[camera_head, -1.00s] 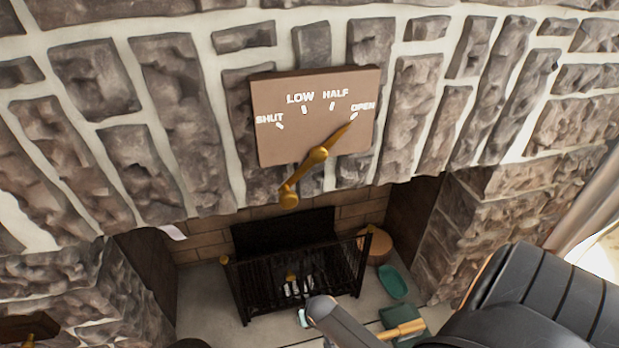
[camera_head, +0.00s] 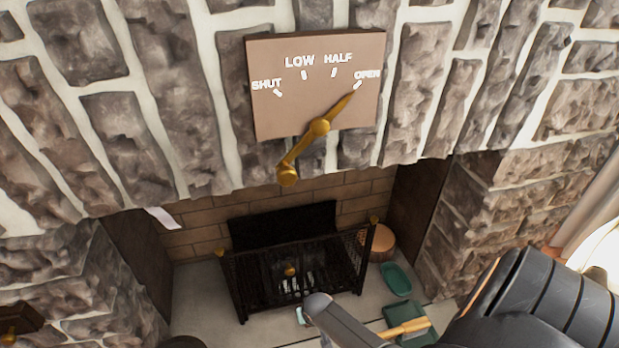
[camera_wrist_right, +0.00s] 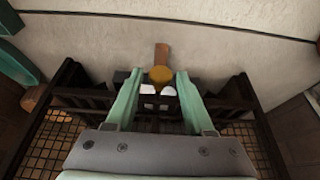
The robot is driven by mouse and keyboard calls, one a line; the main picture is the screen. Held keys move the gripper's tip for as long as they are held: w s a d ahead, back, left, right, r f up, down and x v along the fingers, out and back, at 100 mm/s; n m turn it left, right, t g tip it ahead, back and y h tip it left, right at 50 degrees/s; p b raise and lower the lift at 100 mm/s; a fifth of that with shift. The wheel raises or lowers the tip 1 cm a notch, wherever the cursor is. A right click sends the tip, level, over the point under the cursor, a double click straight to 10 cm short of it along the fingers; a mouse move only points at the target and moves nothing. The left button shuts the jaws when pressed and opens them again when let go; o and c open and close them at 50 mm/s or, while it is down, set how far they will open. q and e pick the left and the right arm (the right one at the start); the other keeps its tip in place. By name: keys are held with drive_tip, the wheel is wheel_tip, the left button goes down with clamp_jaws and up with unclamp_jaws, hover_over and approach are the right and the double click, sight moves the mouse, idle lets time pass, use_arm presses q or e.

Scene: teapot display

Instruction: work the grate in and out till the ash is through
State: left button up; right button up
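The dark grate (camera_head: 262,290) stands in the fireplace behind a low mesh front, with a round brass knob (camera_head: 291,270) near its middle. Pale pieces show below the knob; I cannot tell whether they are ash. My right gripper (camera_head: 302,315) is in front of the grate, its fingers mostly hidden by my arm. In the right wrist view, the gripper (camera_wrist_right: 158,80) has its pale green fingers apart, with the brass knob (camera_wrist_right: 160,75) between or just beyond them. Gaps show on both sides of the knob. My left gripper is not in view.
A tan dial panel (camera_head: 290,105) on the stone wall has its brass pointer (camera_head: 320,126) at OPEN. A round wooden piece (camera_head: 379,243), a green dish (camera_head: 397,280) and a green pan with a wooden-handled tool (camera_head: 405,328) lie right of the grate. Stone walls flank the hearth.

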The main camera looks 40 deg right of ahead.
clamp_jaws()
idle(1.1)
